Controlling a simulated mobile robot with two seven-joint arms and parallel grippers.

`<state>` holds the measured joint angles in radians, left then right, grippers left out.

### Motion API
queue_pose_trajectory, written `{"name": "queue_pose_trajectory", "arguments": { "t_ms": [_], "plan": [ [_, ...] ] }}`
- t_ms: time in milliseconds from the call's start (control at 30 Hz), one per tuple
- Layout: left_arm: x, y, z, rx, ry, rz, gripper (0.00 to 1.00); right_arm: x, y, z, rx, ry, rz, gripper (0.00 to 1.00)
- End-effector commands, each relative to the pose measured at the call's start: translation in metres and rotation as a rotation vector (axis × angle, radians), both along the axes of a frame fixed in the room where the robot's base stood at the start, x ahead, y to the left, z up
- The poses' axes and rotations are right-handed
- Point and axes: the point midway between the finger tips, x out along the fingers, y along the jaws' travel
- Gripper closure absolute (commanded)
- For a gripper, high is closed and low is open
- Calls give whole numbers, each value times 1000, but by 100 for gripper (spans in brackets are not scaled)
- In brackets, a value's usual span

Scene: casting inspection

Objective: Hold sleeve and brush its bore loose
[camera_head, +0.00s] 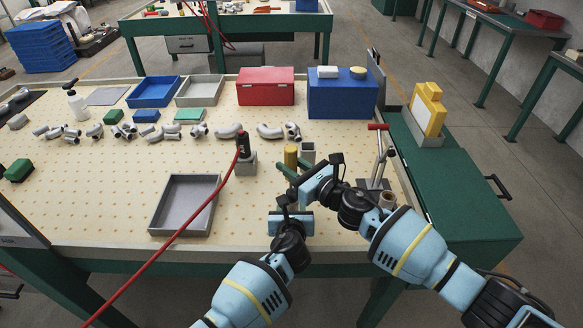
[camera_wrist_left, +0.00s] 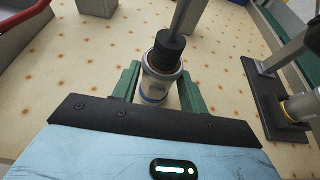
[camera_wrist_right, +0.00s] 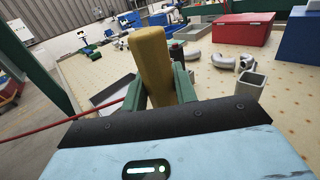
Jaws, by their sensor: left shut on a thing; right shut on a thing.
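My left gripper (camera_wrist_left: 157,85) is shut on the sleeve (camera_wrist_left: 157,90), a silver cylinder with a blue band near its lower end. A black brush head (camera_wrist_left: 169,48) sits at the sleeve's upper mouth, with a grey rod (camera_wrist_left: 184,15) rising from it. How deep it reaches into the bore is hidden. My right gripper (camera_wrist_right: 160,90) is shut on the brush's tan handle (camera_wrist_right: 151,60), which also shows in the head view (camera_head: 291,156). The right gripper is above the left one in the head view, where the sleeve is hidden by my grippers.
A grey tray (camera_head: 160,233) lies at the left. A black tool with a red hose stands in a grey block (camera_head: 246,165). A square grey holder (camera_head: 308,149) and a red-handled clamp (camera_head: 379,150) stand nearby. Pipe fittings and bins line the back.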

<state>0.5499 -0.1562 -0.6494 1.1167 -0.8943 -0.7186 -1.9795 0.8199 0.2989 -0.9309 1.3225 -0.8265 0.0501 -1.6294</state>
Motion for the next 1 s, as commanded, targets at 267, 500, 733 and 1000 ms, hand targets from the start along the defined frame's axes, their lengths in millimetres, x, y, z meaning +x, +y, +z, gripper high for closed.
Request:
{"name": "queue_pose_trajectory", "arguments": {
  "t_ms": [267, 500, 733, 1000],
  "plan": [
    [-4, 2, -10, 4, 19, 4, 93, 0, 0, 6, 2, -1, 0, 99],
    [-4, 2, -10, 4, 19, 4, 93, 0, 0, 5, 1, 1, 0, 99],
    [-4, 2, -10, 4, 19, 4, 93, 0, 0, 12, 0, -1, 2, 99],
    [-4, 2, -10, 4, 19, 4, 93, 0, 0, 24, 0, -1, 1, 99]
  ]
}}
